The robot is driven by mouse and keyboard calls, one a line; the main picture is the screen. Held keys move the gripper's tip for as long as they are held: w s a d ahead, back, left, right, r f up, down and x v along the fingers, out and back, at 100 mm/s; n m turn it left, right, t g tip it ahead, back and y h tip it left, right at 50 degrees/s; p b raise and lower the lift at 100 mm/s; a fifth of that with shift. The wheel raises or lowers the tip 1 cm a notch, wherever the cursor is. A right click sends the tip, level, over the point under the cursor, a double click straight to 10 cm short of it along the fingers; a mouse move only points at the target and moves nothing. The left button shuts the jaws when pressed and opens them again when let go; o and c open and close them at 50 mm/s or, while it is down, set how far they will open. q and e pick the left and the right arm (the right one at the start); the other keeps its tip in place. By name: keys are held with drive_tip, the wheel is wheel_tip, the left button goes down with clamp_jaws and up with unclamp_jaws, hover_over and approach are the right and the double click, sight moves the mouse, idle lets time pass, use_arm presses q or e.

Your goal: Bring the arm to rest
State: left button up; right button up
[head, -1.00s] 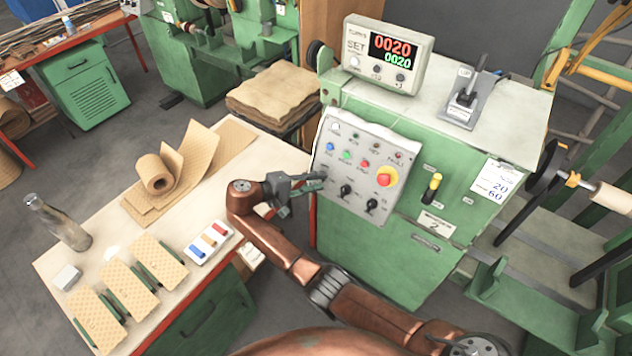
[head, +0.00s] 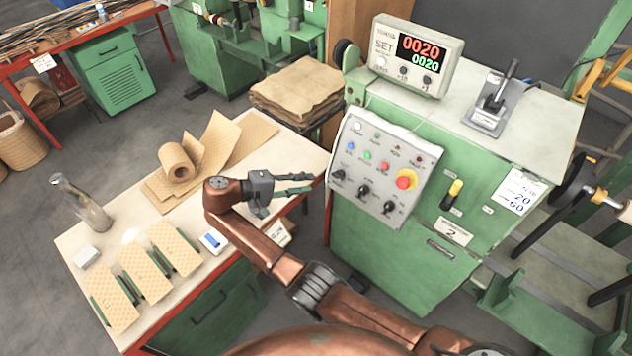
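My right arm (head: 262,246) reaches in from the lower right, copper-coloured, over the front edge of the workbench. Its grey gripper (head: 312,183) points right, in front of the bench's right end and left of the control panel (head: 380,170). Two thin fingers show with a gap between them and nothing held. The gripper is apart from the panel's knobs and buttons. My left gripper is not in view.
The green machine (head: 395,262) stands right, with a counter box (head: 416,55) reading 0020 and a lever (head: 497,95) on top. The workbench (head: 85,240) holds a paper roll (head: 177,163), a bottle (head: 88,208), several tan strips (head: 175,248) and a partly hidden small tray (head: 214,241).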

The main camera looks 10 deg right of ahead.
drive_tip(key=shift+s+a+r, duration=0.1)
drive_tip(key=shift+a, duration=0.2)
